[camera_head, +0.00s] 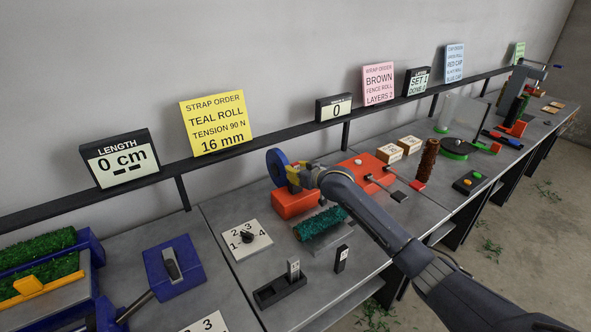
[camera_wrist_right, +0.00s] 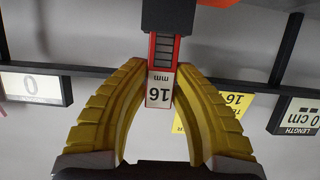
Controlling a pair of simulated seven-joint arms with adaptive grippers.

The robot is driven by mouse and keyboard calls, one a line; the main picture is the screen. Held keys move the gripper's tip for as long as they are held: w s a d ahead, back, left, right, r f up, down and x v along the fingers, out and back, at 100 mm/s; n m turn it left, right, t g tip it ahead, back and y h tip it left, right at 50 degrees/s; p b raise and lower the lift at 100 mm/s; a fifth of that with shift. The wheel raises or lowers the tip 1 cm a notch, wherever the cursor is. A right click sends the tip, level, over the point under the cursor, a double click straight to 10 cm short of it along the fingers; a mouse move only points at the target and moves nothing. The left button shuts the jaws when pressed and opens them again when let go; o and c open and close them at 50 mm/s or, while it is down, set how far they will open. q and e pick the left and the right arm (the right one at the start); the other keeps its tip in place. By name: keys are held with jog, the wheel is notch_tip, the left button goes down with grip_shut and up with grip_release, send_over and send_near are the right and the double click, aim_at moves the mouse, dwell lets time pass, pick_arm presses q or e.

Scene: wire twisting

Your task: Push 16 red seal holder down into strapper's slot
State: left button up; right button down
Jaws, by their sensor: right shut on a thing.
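The red seal holder (camera_wrist_right: 163,60) shows in the right wrist view with an upside-down "16 mm" label. Its far end meets a dark block (camera_wrist_right: 168,16), which looks like part of the strapper; how deep it sits cannot be told. My right gripper (camera_wrist_right: 161,78) has its yellow fingers shut on the holder from both sides. In the head view my right gripper (camera_head: 297,178) is over the orange-red strapper (camera_head: 295,203), beside a blue disc (camera_head: 275,167). There the arm and fingers hide the holder. My left gripper is not in view.
A teal roll (camera_head: 318,222) lies in front of the strapper. A dark rack (camera_head: 278,291) with an upright holder and a separate dark holder (camera_head: 341,258) stand near the front edge. A numbered dial plate (camera_head: 246,240) is at left. A yellow order sign (camera_head: 218,121) reads 16 mm.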

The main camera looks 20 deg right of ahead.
jog(key=shift+f, duration=0.6)
jog(key=c, duration=1.1)
grip_release()
jog(key=v, duration=1.2)
jog(key=shift+d, duration=0.1)
